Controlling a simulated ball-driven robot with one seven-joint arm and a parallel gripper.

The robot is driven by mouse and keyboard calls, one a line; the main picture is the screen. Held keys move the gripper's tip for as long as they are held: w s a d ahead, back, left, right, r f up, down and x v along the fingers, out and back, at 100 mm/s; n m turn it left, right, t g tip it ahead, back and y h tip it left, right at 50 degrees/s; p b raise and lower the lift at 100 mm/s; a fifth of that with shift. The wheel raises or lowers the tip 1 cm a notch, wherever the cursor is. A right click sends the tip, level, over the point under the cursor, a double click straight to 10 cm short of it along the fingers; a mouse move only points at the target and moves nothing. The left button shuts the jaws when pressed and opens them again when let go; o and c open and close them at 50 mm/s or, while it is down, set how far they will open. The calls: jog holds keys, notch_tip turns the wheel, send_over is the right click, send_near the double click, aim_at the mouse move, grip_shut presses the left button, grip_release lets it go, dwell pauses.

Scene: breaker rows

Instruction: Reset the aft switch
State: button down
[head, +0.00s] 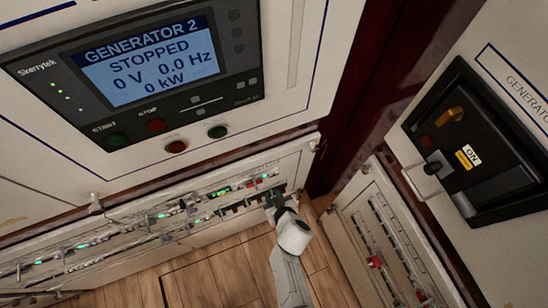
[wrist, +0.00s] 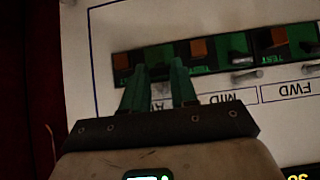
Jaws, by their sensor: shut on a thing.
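The aft switch (wrist: 158,73) is a dark lever in the leftmost unit of a breaker row in the wrist view, above a label that reads upside down and is partly covered. My gripper (wrist: 157,67) has its two green fingers around this lever, one on each side. In the head view my gripper (head: 274,197) is at the right end of the lower breaker row, and it hides the switch there. The middle switch (wrist: 238,44) and the forward switch (wrist: 308,48) stand to the right in the wrist view, apart from my fingers.
Orange test buttons (wrist: 200,48) sit beside the levers. The generator 2 display (head: 150,65) reads STOPPED above the rows. A dark red post (head: 345,110) stands close to the right of my gripper. A second breaker panel (head: 375,240) is farther right. Wooden floor (head: 205,280) lies below.

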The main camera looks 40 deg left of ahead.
jog(key=c, duration=1.2)
grip_release()
jog(key=shift+o, duration=0.2)
jog(key=p+v, duration=1)
jog(key=shift+d+r, duration=0.2)
jog(key=shift+r, duration=0.1)
jog(key=shift+s, duration=0.15)
